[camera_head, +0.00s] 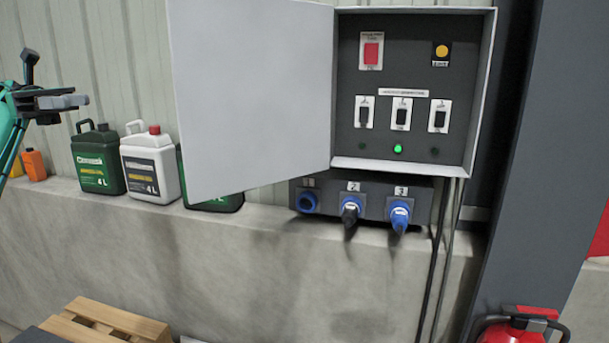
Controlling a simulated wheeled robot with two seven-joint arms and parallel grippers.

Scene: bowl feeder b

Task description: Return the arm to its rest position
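My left gripper (68,104) is at the upper left edge of the head view, at the end of my teal arm. It is in front of the wall and left of the open cabinet door (250,90), apart from it. I see it from the side, and whether its fingers are open or shut is unclear. I see nothing held in it. My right gripper is not in view.
The electrical cabinet (345,110) has switches and a lit green lamp (398,149). Below it is a socket box (420,195) with two plugs. Jugs (98,160) stand on the ledge (120,230). A pallet (110,318) and red extinguisher (512,333) are low in view.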

